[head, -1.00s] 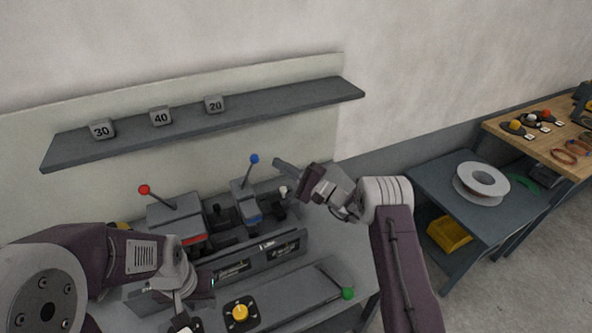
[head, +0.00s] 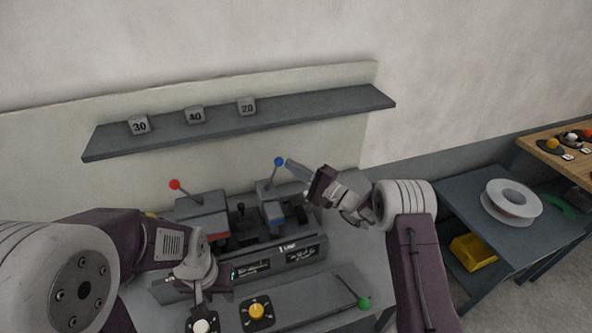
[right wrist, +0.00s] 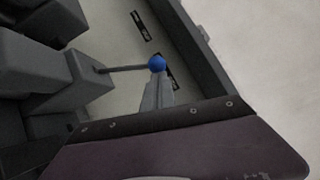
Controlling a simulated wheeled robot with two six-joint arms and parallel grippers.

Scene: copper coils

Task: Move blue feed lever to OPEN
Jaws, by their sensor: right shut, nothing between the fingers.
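The blue feed lever's round blue knob (head: 279,161) tops a thin rod rising from a grey housing (head: 268,190) at the back of the bench machine. My right gripper (head: 291,166) is shut and empty, its fingertips just right of the knob. In the right wrist view the blue knob (right wrist: 157,63) sits right at the tip of the shut fingers (right wrist: 157,92); whether they touch I cannot tell. My left gripper (head: 199,296) hangs over the front left of the bench; its fingers are too small to read. No OPEN marking is legible.
A red-knobbed lever (head: 174,184) stands to the left. A green-knobbed lever (head: 364,302) and a yellow knob (head: 256,310) are in front. A shelf (head: 300,113) with numbered blocks runs behind. A side table (head: 455,200) holds a white spool (head: 511,202).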

